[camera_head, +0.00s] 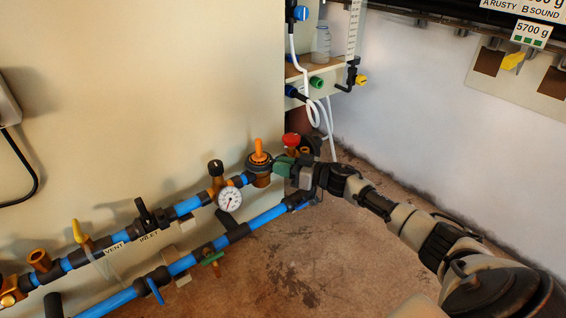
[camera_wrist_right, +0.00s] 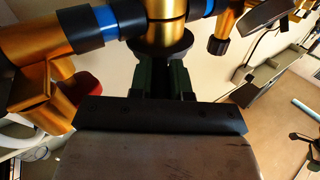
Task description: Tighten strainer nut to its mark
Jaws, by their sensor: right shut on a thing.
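A brass fitting with an orange handle (camera_head: 259,152) and a dark round collar stands on the upper blue pipe line in the head view. My right gripper (camera_head: 283,167) reaches it from the right, its green fingers against the fitting's right side. In the right wrist view the green fingers of my right gripper (camera_wrist_right: 164,80) close at the black collar (camera_wrist_right: 160,47) around the brass body (camera_wrist_right: 164,30). I take the gripped part to be the strainer nut; the fingers hide most of it. No alignment mark can be made out. My left gripper is not in view.
A pressure gauge (camera_head: 229,198) and a black-capped brass fitting (camera_head: 216,170) stand left of the gripper. A red knob (camera_head: 291,140) is close behind it. A lower blue pipe (camera_head: 264,217) runs below. The floor (camera_head: 290,275) in front is clear.

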